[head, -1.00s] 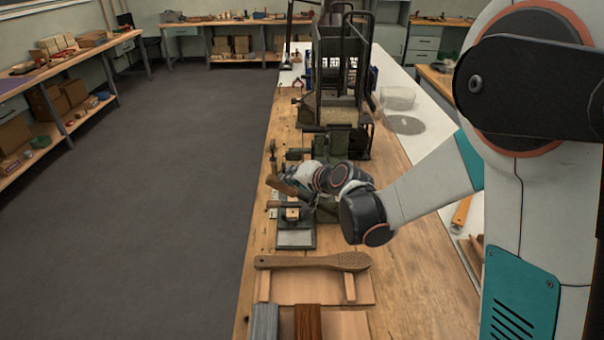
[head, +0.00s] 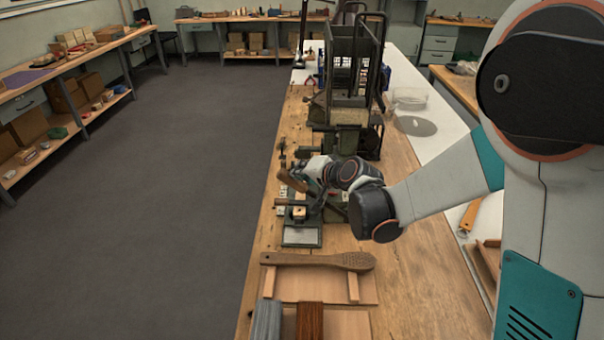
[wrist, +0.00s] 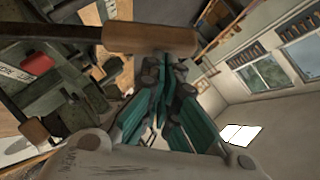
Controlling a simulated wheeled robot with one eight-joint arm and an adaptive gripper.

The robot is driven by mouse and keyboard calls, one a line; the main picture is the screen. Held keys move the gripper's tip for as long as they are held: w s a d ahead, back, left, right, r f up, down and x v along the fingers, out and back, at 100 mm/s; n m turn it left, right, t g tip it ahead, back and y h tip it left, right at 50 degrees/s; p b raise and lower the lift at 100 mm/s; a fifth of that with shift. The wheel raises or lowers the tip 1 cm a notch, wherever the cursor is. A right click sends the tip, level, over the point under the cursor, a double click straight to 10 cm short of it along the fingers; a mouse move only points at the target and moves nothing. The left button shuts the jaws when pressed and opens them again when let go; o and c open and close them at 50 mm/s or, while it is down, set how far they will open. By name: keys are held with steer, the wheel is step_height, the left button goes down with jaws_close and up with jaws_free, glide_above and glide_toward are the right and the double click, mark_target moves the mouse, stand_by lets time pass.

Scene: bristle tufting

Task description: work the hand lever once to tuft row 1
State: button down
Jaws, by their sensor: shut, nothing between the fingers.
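The hand lever has a brown wooden grip (head: 291,181) at the near end of the dark green tufting machine (head: 338,140). In the wrist view, the wooden grip (wrist: 150,40) lies across the top, on a dark rod. My gripper (wrist: 172,75) is shut and empty, with its teal fingers together and their tips just at the grip; I cannot tell whether they touch it. In the head view, my gripper (head: 312,172) is beside the grip, partly hidden by my wrist. A wooden brush body (head: 318,261) lies on a wooden stand in front of the machine.
A small tray (head: 302,235) sits between lever and brush. Grey and red-brown blocks (head: 310,320) lie at the bench's near edge. A clear container (head: 410,98) stands at the back right. The wooden bench (head: 420,285) is bare at the right front.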

steer(key=w+r+p+v, duration=0.1)
steer(key=r+p+v, duration=0.1)
steer(key=v, duration=0.9)
steer(key=shift+p, duration=0.5)
steer(key=shift+a, duration=0.1)
